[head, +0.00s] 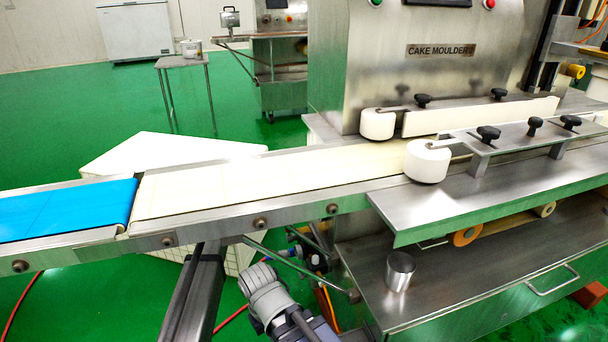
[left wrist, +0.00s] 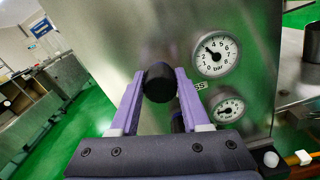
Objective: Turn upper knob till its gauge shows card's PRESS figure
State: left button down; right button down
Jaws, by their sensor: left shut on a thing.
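In the left wrist view, my left gripper (left wrist: 161,75) is shut on the black upper knob (left wrist: 160,86), with one purple finger on each side of it. The upper gauge (left wrist: 215,55) is on the steel panel right of the knob. Its needle points up and left, near the 3 as far as I can tell, on a scale marked bar. A label ending in "SS" shows below it, partly hidden. A lower gauge (left wrist: 229,108) sits beneath. A dark part behind the right finger may be the lower knob.
In the head view, the steel cake moulder (head: 425,75) stands behind a conveyor with a cream belt (head: 230,182) and a blue belt (head: 65,210). A metal cup (head: 400,270) stands on the lower steel shelf (head: 450,290). Green floor is open at the left.

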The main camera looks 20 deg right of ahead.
pick_arm(q)
jog(key=m, duration=0.4)
jog(key=shift+s+m, duration=0.1)
jog(key=shift+m, duration=0.3)
jog(key=m, duration=0.5)
jog(key=shift+f, duration=0.1)
jog(key=m, duration=0.5)
jog(key=shift+s+f+m, duration=0.1)
jog(key=shift+m, duration=0.3)
jog(key=shift+f+m, duration=0.1)
jog(key=shift+m, duration=2.4)
jog(key=c, duration=0.7)
grip_release()
jog(key=shift+o, duration=0.2)
jog(key=a, duration=0.8)
